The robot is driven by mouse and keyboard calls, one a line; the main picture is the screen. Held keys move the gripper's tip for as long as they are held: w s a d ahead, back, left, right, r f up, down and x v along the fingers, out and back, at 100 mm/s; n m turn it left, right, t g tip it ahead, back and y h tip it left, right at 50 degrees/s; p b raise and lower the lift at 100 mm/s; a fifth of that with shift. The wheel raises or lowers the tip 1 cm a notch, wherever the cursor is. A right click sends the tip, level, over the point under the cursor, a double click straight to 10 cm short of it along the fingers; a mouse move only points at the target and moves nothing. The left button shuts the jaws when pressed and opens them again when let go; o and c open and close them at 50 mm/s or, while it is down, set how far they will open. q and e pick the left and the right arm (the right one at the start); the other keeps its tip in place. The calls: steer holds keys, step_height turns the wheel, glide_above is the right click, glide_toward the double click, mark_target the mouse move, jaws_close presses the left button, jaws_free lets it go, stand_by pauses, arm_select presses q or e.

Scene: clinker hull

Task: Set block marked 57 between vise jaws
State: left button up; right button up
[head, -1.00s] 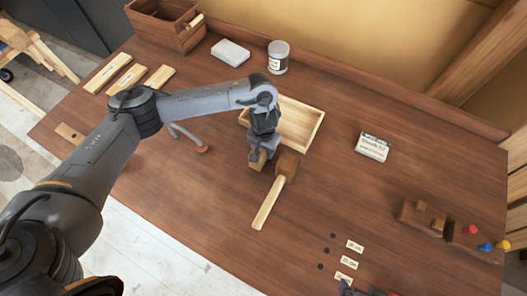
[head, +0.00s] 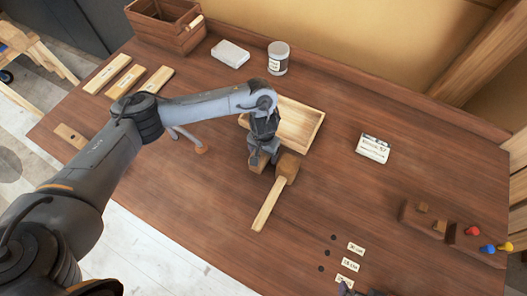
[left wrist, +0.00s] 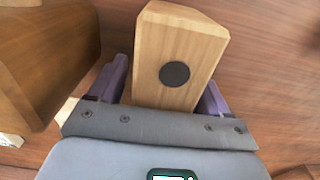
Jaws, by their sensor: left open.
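My left gripper (head: 263,160) is open and low over the bench, its fingers on either side of a small wooden block (head: 257,163). In the left wrist view the pale block (left wrist: 182,60) has a round black dot on its end face and stands between the purple finger pads. Gaps show beside it, so it is not clamped. No number 57 is readable on it. A wooden mallet (head: 269,200) lies right beside the gripper. I cannot make out the vise jaws clearly in either view.
An open wooden tray (head: 313,133) is just behind the gripper. A small labelled box (head: 373,148), a wooden rack with pegs (head: 424,218) and several paper labels (head: 350,265) lie to the right. A tin (head: 278,58) stands at the back. The centre right is clear.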

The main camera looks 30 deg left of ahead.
arm_select(q)
step_height(320, 180, up, 11)
steer(key=p, duration=0.4)
steer(key=shift+p, duration=0.35)
steer(key=shift+r, duration=0.65)
